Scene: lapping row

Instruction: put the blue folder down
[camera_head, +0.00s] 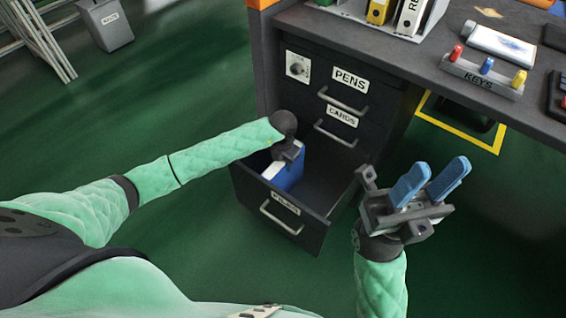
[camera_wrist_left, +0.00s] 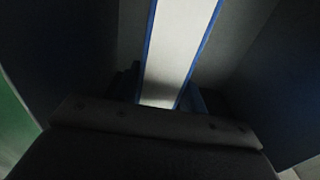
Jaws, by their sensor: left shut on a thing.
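The blue folder (camera_head: 288,174) stands upright inside the open bottom drawer (camera_head: 318,222), toward its left side. My left gripper (camera_head: 290,154) reaches down into the drawer and is shut on the folder's top edge. In the left wrist view the folder (camera_wrist_left: 180,45) shows as a pale band with blue edges between the dark fingers. Whether the folder touches the drawer floor is hidden. My right gripper (camera_head: 430,182) is open and empty, its blue finger pads apart, to the right of the drawer.
The drawer unit has two closed drawers above, labelled PENS (camera_head: 350,79) and CARDS (camera_head: 342,116). The desktop (camera_head: 460,95) holds a binder rack (camera_head: 378,10) and a KEYS block (camera_head: 482,78). A yellow floor frame (camera_head: 465,142) surrounds a dark object under the desk. A grey bin (camera_head: 106,25) stands far left.

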